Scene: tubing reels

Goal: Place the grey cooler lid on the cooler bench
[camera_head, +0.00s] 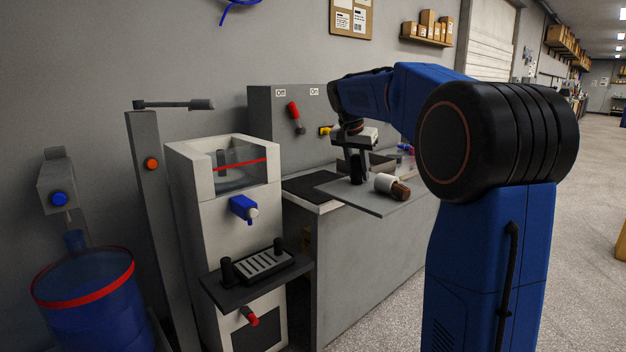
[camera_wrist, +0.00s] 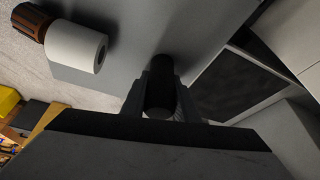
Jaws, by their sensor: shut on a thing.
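My gripper (camera_head: 356,152) points down and is shut on the black upright knob (camera_wrist: 160,88) of the grey cooler lid (camera_head: 336,190). The lid is a flat grey plate, and it also shows in the wrist view (camera_wrist: 195,30). It is over the cooler bench (camera_head: 345,260) and juts past the bench's front edge. I cannot tell whether it touches the bench top. A white cylinder with a brown ribbed end (camera_head: 385,183) lies at the lid's front right, its brown end past the lid's edge. It also shows in the wrist view (camera_wrist: 75,46).
A dark recessed panel (camera_head: 303,188) is in the bench top left of the lid. A grey cabinet (camera_head: 268,115) with a red lever (camera_head: 294,117) stands behind. A white machine (camera_head: 190,190) with a black tray stands left. A blue drum (camera_head: 90,305) is at far left. Open floor lies right.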

